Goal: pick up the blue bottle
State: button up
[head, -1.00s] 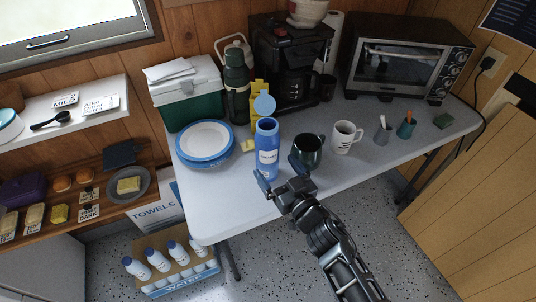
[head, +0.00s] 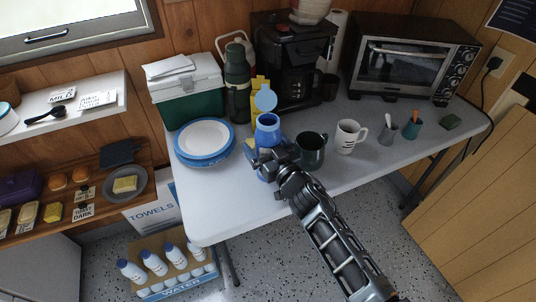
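The blue bottle (head: 268,133) stands upright on the white table (head: 216,208), its round light-blue lid (head: 265,99) flipped open above the neck. My gripper (head: 265,162) is at the bottle's lower body, in front of it in the head view, and hides most of that part. Some blue shows below the gripper. I cannot tell whether the fingers are open beside the bottle or closed on it.
A dark green mug (head: 311,151) stands close right of the bottle, with a white mug (head: 349,137) beyond it. Blue and white plates (head: 204,141) lie to the left. A coffee maker (head: 291,62) and green flask (head: 238,84) stand behind. The front left of the table is clear.

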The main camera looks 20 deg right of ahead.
jog(key=shift+c, duration=0.5)
jog(key=c, duration=1.3)
jog(key=shift+o, duration=0.2)
jog(key=shift+r, duration=0.3)
